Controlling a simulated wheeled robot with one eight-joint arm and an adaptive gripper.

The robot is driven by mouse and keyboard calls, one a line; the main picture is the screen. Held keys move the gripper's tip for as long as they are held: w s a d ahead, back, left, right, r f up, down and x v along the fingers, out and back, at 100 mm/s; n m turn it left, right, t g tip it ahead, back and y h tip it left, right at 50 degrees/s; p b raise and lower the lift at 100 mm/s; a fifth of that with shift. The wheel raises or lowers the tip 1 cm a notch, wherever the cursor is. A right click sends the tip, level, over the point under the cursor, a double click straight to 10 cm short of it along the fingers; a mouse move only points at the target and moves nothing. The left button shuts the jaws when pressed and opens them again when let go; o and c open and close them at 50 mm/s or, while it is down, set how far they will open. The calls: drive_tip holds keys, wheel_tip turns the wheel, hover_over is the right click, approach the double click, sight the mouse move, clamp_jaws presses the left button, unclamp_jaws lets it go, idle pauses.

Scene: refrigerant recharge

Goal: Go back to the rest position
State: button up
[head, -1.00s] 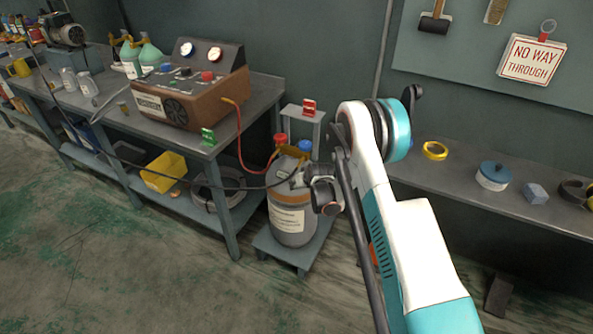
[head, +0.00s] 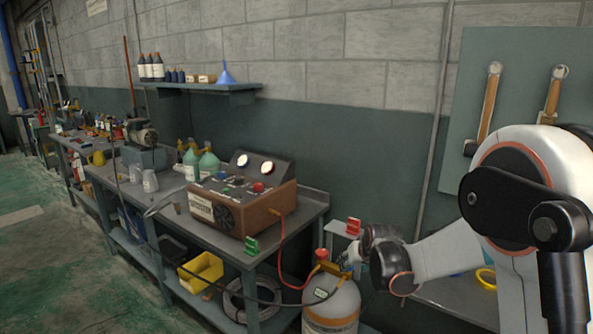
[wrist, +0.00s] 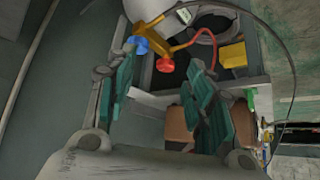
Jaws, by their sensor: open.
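My gripper (wrist: 163,98) is open in the wrist view, with its green-padded fingers apart and nothing between them. In the head view my arm comes in from the right, and its end is close to the top of the grey gas cylinder (head: 331,307); the fingers are hard to make out there. The cylinder has a red knob (head: 321,255) and a red hose (head: 283,262) on top. In the wrist view the yellow valve fitting (wrist: 150,25), blue knob (wrist: 142,46) and red knob (wrist: 165,65) lie beyond the fingers, with no visible contact.
The brown recharge machine (head: 242,205) stands on the workbench (head: 312,204) left of the cylinder. A yellow bin (head: 201,270) is on the shelf below. A dark hose (head: 262,299) crosses toward the cylinder. Green bottles (head: 208,165) stand behind. The floor at left is clear.

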drive_tip(key=s+d+r, duration=0.1)
drive_tip(key=s+r, duration=0.6)
drive_tip(key=s, duration=0.3)
drive_tip(key=s+r, duration=0.7)
drive_tip(key=s, duration=0.3)
drive_tip(key=s+d+f+h, duration=0.1)
drive_tip(key=s, duration=1.8)
drive_tip(key=shift+s+d+f+m+g, duration=0.2)
drive_tip(key=shift+d+m+g, duration=0.1)
drive_tip(key=shift+m, duration=0.1)
drive_tip(key=shift+c, duration=0.5)
